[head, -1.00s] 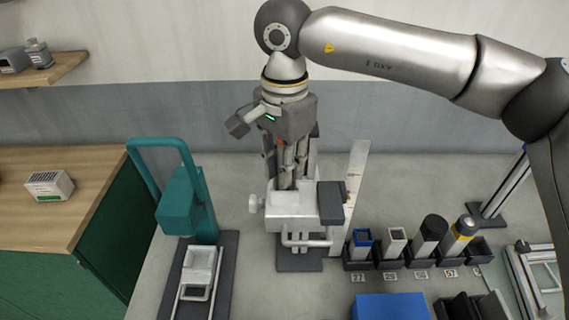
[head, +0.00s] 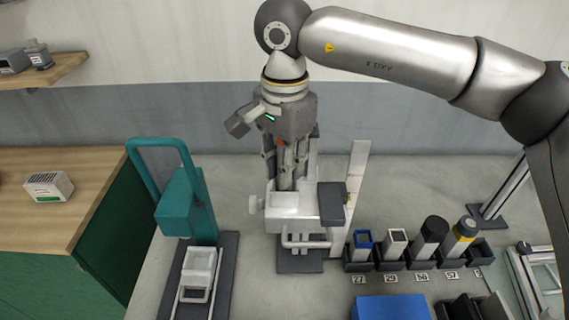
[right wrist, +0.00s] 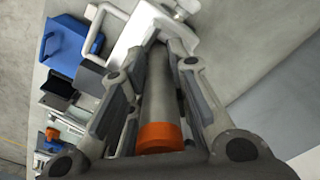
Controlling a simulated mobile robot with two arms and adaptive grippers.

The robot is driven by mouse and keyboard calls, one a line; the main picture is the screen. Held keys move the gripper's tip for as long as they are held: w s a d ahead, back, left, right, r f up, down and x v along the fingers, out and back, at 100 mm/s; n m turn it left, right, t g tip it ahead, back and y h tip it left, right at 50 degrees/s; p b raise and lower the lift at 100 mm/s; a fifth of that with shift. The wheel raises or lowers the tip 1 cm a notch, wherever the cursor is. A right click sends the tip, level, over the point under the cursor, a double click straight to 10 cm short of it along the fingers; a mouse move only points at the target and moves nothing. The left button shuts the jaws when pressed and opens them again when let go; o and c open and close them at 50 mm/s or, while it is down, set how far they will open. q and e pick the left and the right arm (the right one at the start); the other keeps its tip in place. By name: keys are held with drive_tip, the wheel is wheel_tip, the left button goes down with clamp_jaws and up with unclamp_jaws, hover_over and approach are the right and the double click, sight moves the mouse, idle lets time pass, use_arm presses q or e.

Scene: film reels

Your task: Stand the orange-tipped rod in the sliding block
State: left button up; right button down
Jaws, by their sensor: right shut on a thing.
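My right gripper (head: 288,172) points straight down over the white sliding block (head: 290,204) of the stand. It is shut on the orange-tipped rod, whose grey shaft and orange end (right wrist: 160,137) show between the fingers in the right wrist view. In the head view only a bit of orange (head: 281,142) shows between the fingers. The rod looks upright, its orange end up. Its lower end is hidden by the fingers and block, so I cannot tell whether it is seated. My left gripper is not in view.
A teal press (head: 184,200) stands left of the block. An upright ruler (head: 355,190) stands close on its right. Black holders with blue-topped (head: 363,240), white (head: 396,240), black (head: 431,235) and yellow-banded (head: 464,232) pieces are at right. A blue box (head: 391,308) lies in front.

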drive_tip(key=shift+f+b, duration=0.6)
drive_tip(key=shift+f, duration=0.05)
drive_tip(key=c, duration=1.6)
unclamp_jaws()
drive_tip(key=shift+c, duration=0.2)
drive_tip(key=shift+r+p, duration=3.5)
drive_tip(key=shift+r, duration=2.05)
